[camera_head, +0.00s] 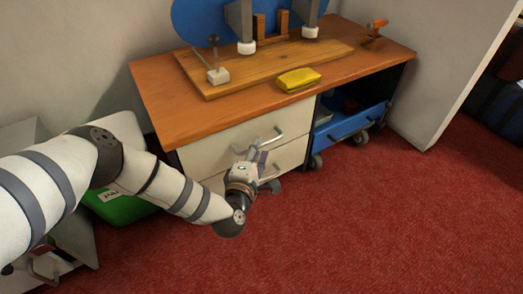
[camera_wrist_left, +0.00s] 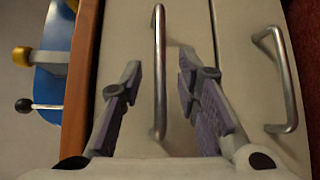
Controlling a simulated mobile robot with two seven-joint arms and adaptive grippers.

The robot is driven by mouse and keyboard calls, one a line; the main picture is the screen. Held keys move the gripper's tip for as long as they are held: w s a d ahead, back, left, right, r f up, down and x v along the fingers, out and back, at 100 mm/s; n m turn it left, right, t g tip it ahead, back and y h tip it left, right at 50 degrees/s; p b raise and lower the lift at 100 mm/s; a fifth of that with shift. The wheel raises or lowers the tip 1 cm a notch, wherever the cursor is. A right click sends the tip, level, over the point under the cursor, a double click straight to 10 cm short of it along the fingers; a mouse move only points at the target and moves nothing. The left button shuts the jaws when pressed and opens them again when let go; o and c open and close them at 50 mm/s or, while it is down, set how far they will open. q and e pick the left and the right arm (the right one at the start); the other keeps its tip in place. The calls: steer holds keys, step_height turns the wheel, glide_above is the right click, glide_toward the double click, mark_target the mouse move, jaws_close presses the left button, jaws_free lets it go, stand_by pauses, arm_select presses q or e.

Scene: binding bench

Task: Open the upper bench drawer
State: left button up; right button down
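The upper bench drawer (camera_head: 220,145) has a cream front below the wooden bench top, and it looks shut. Its metal bar handle (camera_head: 268,137) is also in the left wrist view (camera_wrist_left: 159,75). My left gripper (camera_head: 260,153) is in front of the drawers, beside this handle. In the left wrist view my left gripper (camera_wrist_left: 158,85) is open, with one finger on each side of the upper handle and a gap to both. I cannot tell how far the fingertips reach past the bar. The lower drawer's handle (camera_wrist_left: 280,80) is apart, to the right. My right gripper is not in view.
The bench top (camera_head: 165,110) carries a wooden board (camera_head: 215,90), a yellow item (camera_head: 298,79) and an orange-handled tool (camera_head: 375,30). A green box (camera_head: 118,207) stands at the left. The red floor in front is clear.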

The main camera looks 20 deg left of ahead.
arm_select(q)
steer(key=shift+w+a+f+b, duration=0.15)
steer(key=shift+w+b, duration=0.15)
steer(key=shift+w, duration=0.9)
jaws_close()
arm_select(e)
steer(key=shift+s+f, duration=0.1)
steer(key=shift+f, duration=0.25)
